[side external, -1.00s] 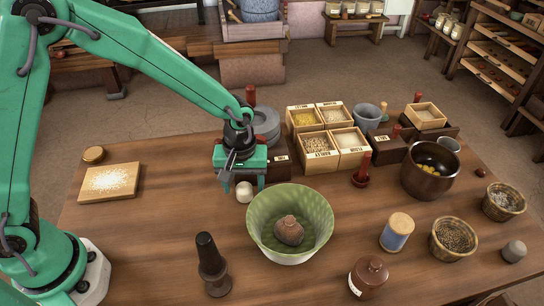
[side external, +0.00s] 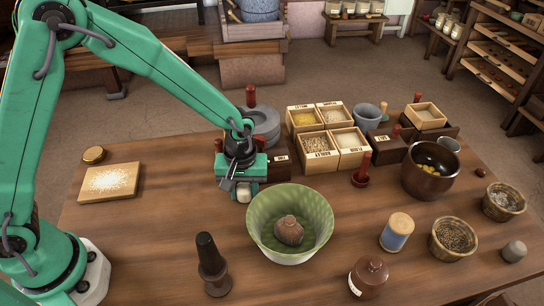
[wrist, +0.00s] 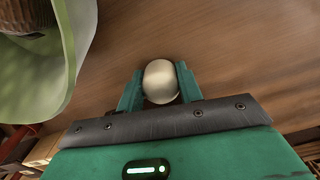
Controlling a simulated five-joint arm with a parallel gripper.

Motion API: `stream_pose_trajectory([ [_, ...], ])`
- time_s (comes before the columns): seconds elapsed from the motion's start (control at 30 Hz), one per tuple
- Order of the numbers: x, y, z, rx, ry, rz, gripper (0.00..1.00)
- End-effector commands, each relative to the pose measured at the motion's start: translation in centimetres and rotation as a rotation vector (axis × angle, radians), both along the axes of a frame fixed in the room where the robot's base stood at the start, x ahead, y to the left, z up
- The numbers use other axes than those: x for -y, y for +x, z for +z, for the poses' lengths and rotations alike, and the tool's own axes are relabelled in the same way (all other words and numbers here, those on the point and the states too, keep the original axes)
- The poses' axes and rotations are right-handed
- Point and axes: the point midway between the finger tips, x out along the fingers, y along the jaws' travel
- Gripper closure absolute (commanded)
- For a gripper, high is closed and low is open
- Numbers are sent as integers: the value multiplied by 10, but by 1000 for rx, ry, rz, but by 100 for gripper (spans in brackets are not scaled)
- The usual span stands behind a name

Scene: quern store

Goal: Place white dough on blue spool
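The white dough (side external: 245,195) is a small pale ball on the wooden table, left of the green bowl. My gripper (side external: 246,190) is down at the dough. In the wrist view the fingers of my gripper (wrist: 160,88) press close on both sides of the dough (wrist: 160,80), with no clear gap. In the side view my gripper hides part of the dough. Whether the dough is off the table I cannot tell. The blue spool (side external: 396,234) stands upright at the right, with a pale wooden top and nothing on it.
The green bowl (side external: 262,215) with a brown lump (side external: 289,230) inside stands between my gripper and the spool. A brown jar (side external: 369,277) stands in front of the spool, a dark pot (side external: 427,180) behind. Grain boxes (side external: 318,158) are at the back.

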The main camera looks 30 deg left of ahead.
Motion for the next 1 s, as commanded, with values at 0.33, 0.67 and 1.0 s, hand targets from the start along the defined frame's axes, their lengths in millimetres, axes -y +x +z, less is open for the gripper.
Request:
stream_pose_trajectory([
  [0.33,0,0,1,0,0,0,91],
  [0.67,0,1,22,2,-1,0,91],
  [1.0,0,1,73,3,-1,0,91],
])
